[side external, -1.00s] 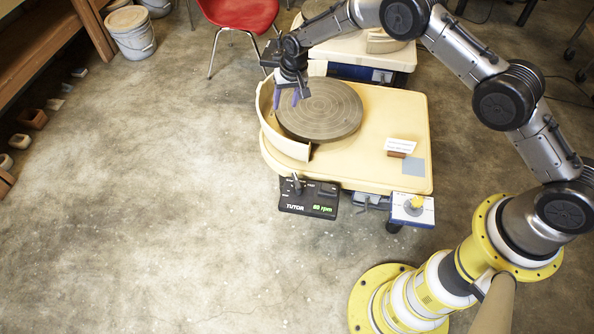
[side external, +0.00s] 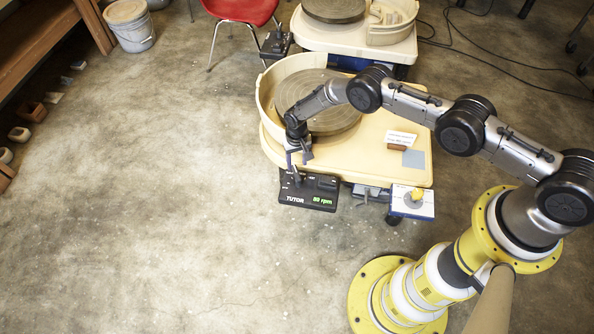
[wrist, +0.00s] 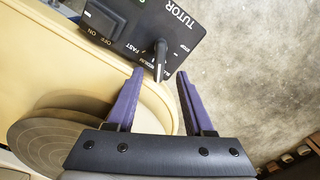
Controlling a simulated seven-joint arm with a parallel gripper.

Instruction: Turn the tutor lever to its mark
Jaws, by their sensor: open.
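The tutor control box (side external: 308,192) is black, with a green readout of about 80 rpm, at the front edge of the wheel table. It also shows in the wrist view (wrist: 140,30), with lettering that includes OFF, ON, FAST and STOP. Its lever (wrist: 160,58) is a short grey stick on a dark round base, also seen in the side view (side external: 296,177). My gripper (side external: 299,160) is just above the lever end of the box. In the wrist view the gripper (wrist: 157,88) is open and empty, its purple fingers on either side of the lever's line, apart from it.
The round wheel head (side external: 335,115) sits inside a cream splash pan (side external: 268,100) behind the gripper. A card on a brown block (side external: 400,139) is on the table. Floor in front is clear.

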